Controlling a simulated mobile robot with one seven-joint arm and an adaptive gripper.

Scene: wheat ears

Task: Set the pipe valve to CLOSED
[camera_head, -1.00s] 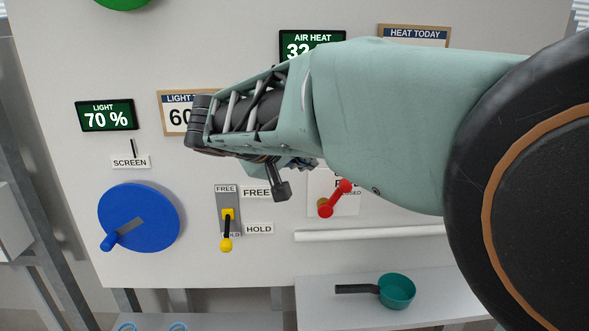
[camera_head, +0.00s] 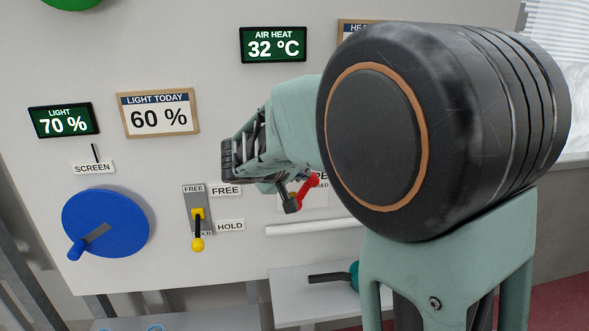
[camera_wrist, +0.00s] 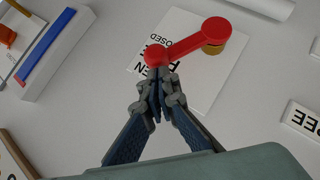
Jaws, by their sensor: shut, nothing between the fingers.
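The pipe valve is a red lever (camera_head: 309,186) on a white plate on the panel, partly hidden behind my gripper and arm in the head view. In the wrist view the red lever (camera_wrist: 190,42) runs from a brass pivot (camera_wrist: 212,48) at right to a round red knob (camera_wrist: 156,54) at left. The knob covers part of the plate's upside-down lettering, near the OPEN and CLOSED words. My gripper (camera_wrist: 160,76) is shut and empty, its tips just below the knob; I cannot tell whether they touch. In the head view my gripper (camera_head: 290,206) overlaps the lever's lower left.
A yellow switch (camera_head: 198,222) with FREE and HOLD labels and a blue crank wheel (camera_head: 105,222) are to the left. A white pipe (camera_head: 312,227) runs below the valve. A shelf (camera_head: 300,302) holds a teal pan (camera_head: 330,278). A blue-edged fixture (camera_wrist: 48,50) shows in the wrist view.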

